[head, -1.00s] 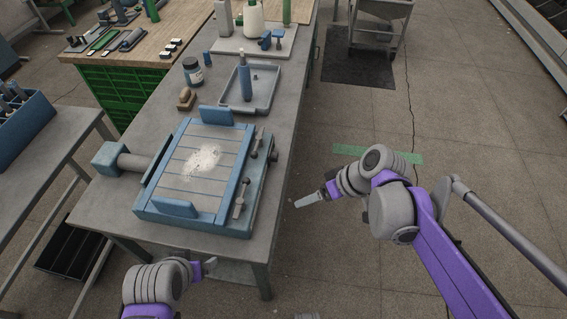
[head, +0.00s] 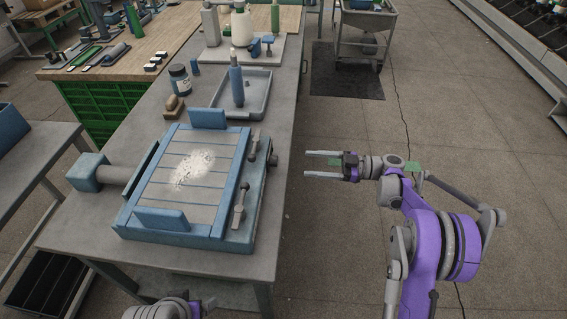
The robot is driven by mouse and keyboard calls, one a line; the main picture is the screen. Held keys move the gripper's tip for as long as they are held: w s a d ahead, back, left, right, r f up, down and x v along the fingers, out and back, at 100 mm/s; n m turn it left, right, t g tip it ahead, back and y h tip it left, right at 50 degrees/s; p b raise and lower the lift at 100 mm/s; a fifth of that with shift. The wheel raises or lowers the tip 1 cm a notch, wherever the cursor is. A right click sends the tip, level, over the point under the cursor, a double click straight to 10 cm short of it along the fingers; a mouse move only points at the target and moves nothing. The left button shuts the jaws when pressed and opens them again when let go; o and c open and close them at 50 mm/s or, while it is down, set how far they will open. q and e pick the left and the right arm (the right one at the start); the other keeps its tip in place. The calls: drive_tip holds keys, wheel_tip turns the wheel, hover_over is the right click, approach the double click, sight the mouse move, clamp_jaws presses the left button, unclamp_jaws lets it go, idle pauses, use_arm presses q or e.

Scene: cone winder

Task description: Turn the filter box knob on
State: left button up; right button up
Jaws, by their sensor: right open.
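The blue filter box (head: 224,216) lies on the grey bench, with a slatted top and white powder on it. A small dark round knob (head: 273,160) sticks out of its right side. Two grey levers with dark ends, a rear one (head: 254,146) and a front one (head: 240,205), sit along its right edge. My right gripper (head: 308,163) is open and empty, to the right of the knob and apart from it, its fingers pointing left. My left gripper (head: 207,304) is at the bottom edge, in front of the bench; its jaws are too small to judge.
Behind the box on the bench (head: 85,228) are a grey tray (head: 262,97) with a blue bottle (head: 237,87), a dark jar (head: 180,80) and a brush (head: 174,107). A cart (head: 366,24) stands at the back. The floor right of the bench is open.

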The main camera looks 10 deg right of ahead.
sight(284, 169)
drive_tip(key=a, duration=0.3)
drive_tip(key=w+a, duration=0.1)
drive_tip(key=a, duration=0.5)
drive_tip(key=shift+w+b, duration=0.3)
drive_tip(key=shift+w, duration=0.05)
clamp_jaws()
